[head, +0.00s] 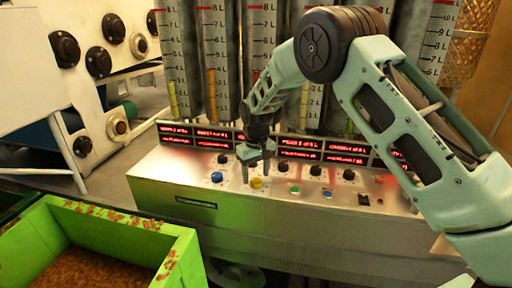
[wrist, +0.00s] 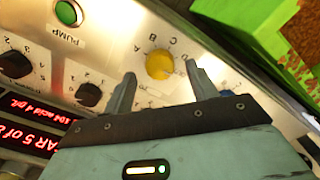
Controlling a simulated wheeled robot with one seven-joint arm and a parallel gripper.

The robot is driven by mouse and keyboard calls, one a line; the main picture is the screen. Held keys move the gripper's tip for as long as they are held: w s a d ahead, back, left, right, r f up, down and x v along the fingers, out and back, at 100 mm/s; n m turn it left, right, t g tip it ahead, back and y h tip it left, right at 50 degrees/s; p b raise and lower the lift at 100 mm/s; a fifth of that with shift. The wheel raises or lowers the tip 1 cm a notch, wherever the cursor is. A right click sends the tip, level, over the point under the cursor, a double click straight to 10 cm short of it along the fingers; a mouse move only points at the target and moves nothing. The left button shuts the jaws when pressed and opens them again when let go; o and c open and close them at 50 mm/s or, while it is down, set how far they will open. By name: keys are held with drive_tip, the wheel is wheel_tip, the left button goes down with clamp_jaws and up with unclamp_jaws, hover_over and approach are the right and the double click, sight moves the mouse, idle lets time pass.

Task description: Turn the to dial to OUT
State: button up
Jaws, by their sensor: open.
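A yellow dial (wrist: 159,64) with letters such as A, B, C and D around it sits on the metal panel. It also shows in the head view (head: 257,183). A blue dial (head: 217,177) is to its left in the head view; in the wrist view it is mostly hidden behind the right finger (wrist: 226,94). I cannot read a "to" label or an OUT mark, so I cannot tell which dial is meant. My gripper (head: 256,175) is open and empty, pointing down at the panel. In the wrist view its fingertips (wrist: 160,75) flank the yellow dial, with no clear contact.
A green PUMP button (wrist: 69,12) and black knobs (wrist: 89,94) are nearby on the panel. Red displays (head: 310,148) and upright gauge tubes (head: 262,50) stand behind. A green bin (head: 185,250) with brown contents is at the front left.

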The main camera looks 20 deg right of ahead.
sight(256, 180)
wheel_tip(256, 180, up, 16)
drive_tip(key=b, duration=0.1)
drive_tip(key=shift+f+b, duration=0.25)
drive_tip(key=shift+b, duration=0.1)
